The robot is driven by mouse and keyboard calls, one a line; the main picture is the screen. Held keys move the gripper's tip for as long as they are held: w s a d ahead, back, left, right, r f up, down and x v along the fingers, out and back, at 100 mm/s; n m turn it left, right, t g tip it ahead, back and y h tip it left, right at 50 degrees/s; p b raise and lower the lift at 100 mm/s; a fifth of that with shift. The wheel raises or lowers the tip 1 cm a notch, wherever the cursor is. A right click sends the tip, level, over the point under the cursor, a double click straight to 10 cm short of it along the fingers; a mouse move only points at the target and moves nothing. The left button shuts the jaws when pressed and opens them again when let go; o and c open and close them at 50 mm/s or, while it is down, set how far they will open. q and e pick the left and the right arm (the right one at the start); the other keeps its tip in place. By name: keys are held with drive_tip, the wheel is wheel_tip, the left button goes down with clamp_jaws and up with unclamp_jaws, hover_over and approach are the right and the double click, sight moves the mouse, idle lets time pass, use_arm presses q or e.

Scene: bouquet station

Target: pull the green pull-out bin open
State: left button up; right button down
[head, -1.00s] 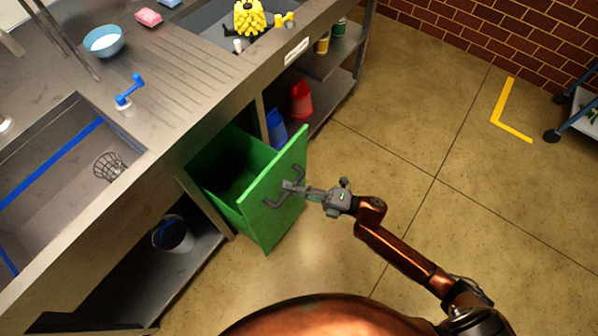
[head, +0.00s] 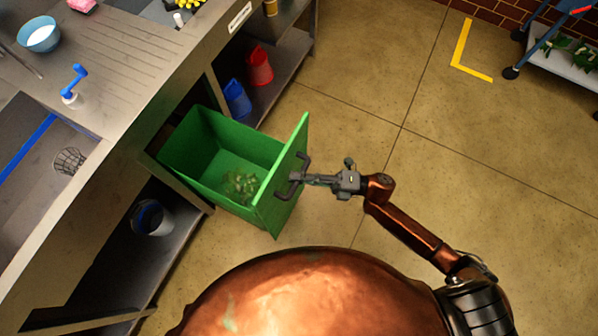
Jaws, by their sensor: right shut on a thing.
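The green pull-out bin (head: 210,150) stands well out from under the steel counter in the head view. Its inside shows, with some green plant scraps (head: 241,185) on the bottom. Its front panel (head: 283,190) carries a dark grey bar handle (head: 296,176). My right gripper (head: 303,178) is shut on the handle, its arm reaching in from the lower right. My left gripper is not in view.
The steel counter (head: 130,60) with a sink (head: 40,180) runs along the left. A blue jug (head: 237,98) and a red jug (head: 260,66) stand on the lower shelf. A bucket (head: 152,218) sits under the sink. Open floor lies right; a cart (head: 570,55) stands at upper right.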

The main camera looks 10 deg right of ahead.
drive_tip(key=c, duration=1.9)
unclamp_jaws()
drive_tip(key=shift+c, duration=0.2)
drive_tip(key=v, duration=1.2)
drive_tip(key=shift+w, duration=0.1)
